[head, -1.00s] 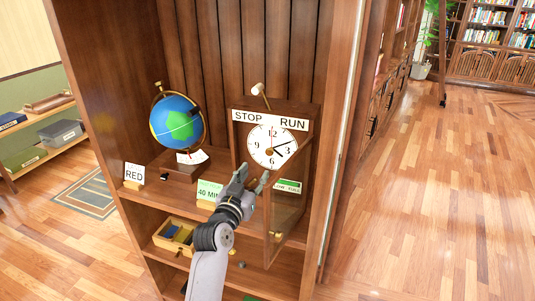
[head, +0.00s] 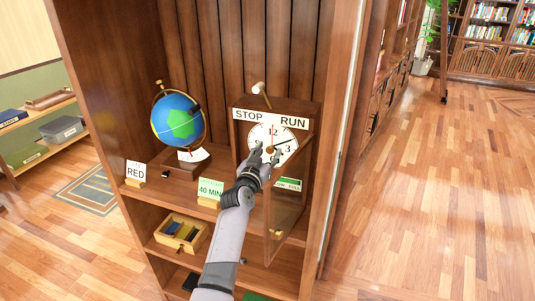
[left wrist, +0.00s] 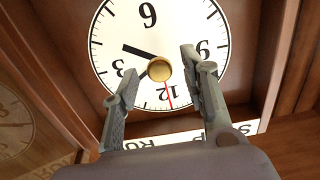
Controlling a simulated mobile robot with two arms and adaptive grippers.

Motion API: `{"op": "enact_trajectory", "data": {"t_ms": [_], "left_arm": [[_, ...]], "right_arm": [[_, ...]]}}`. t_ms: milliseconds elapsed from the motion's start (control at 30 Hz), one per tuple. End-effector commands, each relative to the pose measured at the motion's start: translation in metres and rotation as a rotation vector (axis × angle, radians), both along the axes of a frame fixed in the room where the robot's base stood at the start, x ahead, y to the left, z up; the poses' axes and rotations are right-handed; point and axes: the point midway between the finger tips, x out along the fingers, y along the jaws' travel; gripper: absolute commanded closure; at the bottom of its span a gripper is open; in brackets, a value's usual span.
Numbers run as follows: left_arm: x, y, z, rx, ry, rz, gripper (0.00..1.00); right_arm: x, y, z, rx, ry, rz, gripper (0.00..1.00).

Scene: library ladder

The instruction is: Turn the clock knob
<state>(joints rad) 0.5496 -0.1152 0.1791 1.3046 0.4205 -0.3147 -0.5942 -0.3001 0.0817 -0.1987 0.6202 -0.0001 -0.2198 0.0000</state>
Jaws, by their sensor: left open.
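The clock has a white round face (head: 260,131) in a wooden case under a STOP / RUN label (head: 270,118). A brass knob (left wrist: 159,69) sits at the centre of the face, with dark hands and a thin red hand around it. The face is upside down in the left wrist view. My left gripper (head: 264,158) is in front of the face, open. In the left wrist view its fingers stand on either side of the knob, with gaps visible; contact cannot be told. My right gripper is in neither view.
The clock's glass door (head: 287,215) hangs open to the right of my left arm. A lever with a pale ball (head: 258,88) tops the case. A globe (head: 177,120), a RED card (head: 136,170) and a 40 MIN card (head: 210,189) stand to the left. A wooden box (head: 181,234) sits below.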

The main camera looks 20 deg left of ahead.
Motion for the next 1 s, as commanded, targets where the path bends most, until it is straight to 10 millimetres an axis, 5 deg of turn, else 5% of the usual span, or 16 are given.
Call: {"op": "enact_trajectory", "data": {"t_ms": [700, 1000], "left_arm": [[-0.0004, 0.0002, 0.0001, 0.000, 0.000, 0.000, 1.00], [-0.0004, 0.0000, 0.0000, 0.018, -0.001, 0.000, 1.00]], "right_arm": [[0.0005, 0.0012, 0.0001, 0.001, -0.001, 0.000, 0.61], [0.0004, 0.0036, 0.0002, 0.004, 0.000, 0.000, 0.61]]}}
